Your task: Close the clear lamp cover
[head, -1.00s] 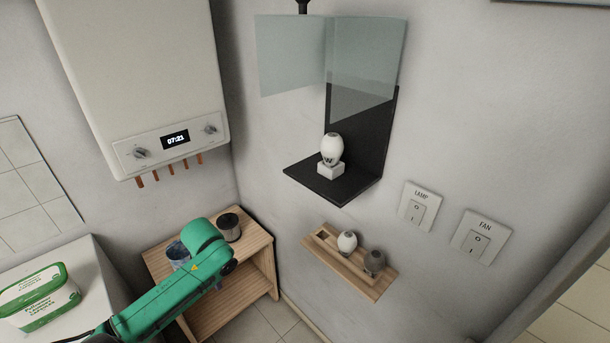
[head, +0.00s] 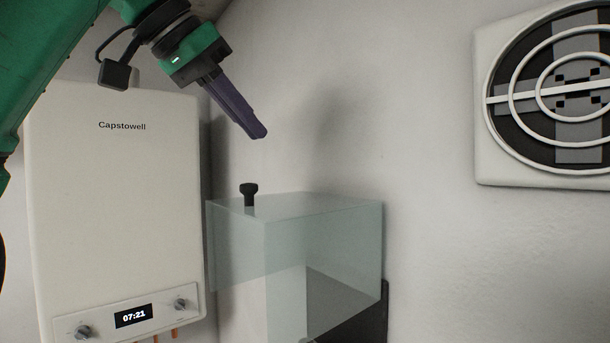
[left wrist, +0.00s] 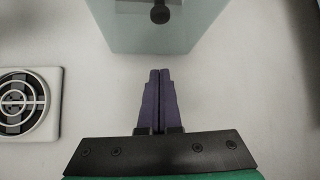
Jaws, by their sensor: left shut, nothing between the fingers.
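The clear lamp cover (head: 300,235) is a pale see-through box on the wall, with a black knob (head: 249,193) on its top. It stands raised above the black lamp shelf (head: 350,322), whose lower part is out of the picture. A small bit of the white bulb (head: 308,341) shows at the bottom edge. My left gripper (head: 258,131) is shut and empty, above the cover and apart from it, pointing down to the right. In the left wrist view, its purple fingers (left wrist: 159,78) are together, with the cover (left wrist: 165,38) and knob (left wrist: 160,14) ahead. My right gripper is not in view.
A white boiler (head: 115,200) hangs on the wall left of the cover. A round-grilled fan (head: 560,95) is on the wall at the upper right. The wall between the cover and the fan is clear.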

